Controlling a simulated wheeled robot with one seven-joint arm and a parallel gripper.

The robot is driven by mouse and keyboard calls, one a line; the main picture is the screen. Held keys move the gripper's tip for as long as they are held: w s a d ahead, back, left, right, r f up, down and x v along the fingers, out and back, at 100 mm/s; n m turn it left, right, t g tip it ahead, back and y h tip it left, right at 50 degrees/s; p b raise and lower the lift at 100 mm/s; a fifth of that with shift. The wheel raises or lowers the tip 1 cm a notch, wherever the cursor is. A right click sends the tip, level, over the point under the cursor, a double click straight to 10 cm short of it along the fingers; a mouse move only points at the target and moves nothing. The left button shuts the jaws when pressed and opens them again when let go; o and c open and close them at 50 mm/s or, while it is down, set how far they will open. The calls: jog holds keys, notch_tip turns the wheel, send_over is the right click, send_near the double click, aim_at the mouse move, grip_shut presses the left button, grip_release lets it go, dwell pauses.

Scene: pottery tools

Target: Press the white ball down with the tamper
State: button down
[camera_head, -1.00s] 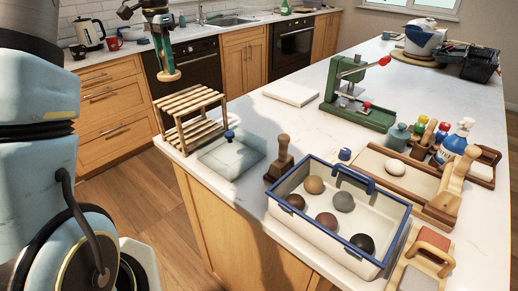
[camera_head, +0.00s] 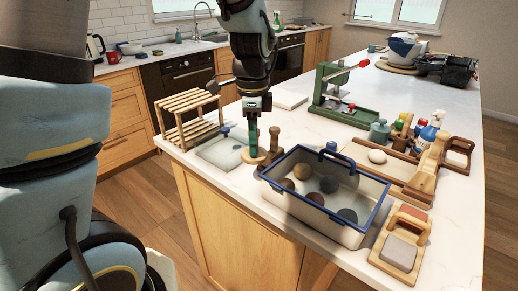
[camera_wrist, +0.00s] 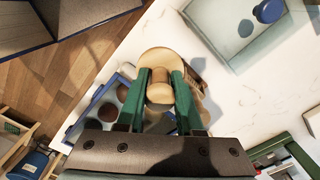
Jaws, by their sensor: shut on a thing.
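The white ball (camera_head: 377,156) rests on the pale board in a wooden tray (camera_head: 398,178), right of centre in the head view. My gripper (camera_head: 253,137) is at the counter's left part, well left of the ball. Its green fingers are shut on the wooden tamper (camera_head: 254,158), whose round disc faces down. In the wrist view the tamper's knob (camera_wrist: 160,93) sits between the fingers, with its wide disc (camera_wrist: 157,59) beyond. Whether the disc touches the counter I cannot tell. I do not make out the white ball in the wrist view.
A blue-rimmed bin (camera_head: 330,221) with several dark balls stands between my gripper and the ball's tray. A wooden handled block (camera_head: 273,147) is right beside the tamper. A glass box (camera_head: 220,150), a slatted rack (camera_head: 188,108) and a green press (camera_head: 335,105) stand nearby.

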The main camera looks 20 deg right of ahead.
jog(key=shift+s+f, duration=0.15)
jog(key=shift+f, duration=0.25)
notch_tip(320, 180, down, 6)
jog(key=b, duration=0.5)
jog(key=shift+r, duration=0.15)
jog(key=shift+f+b, duration=0.25)
jog(key=shift+b, duration=0.1)
jog(key=shift+c, duration=2.4)
grip_release()
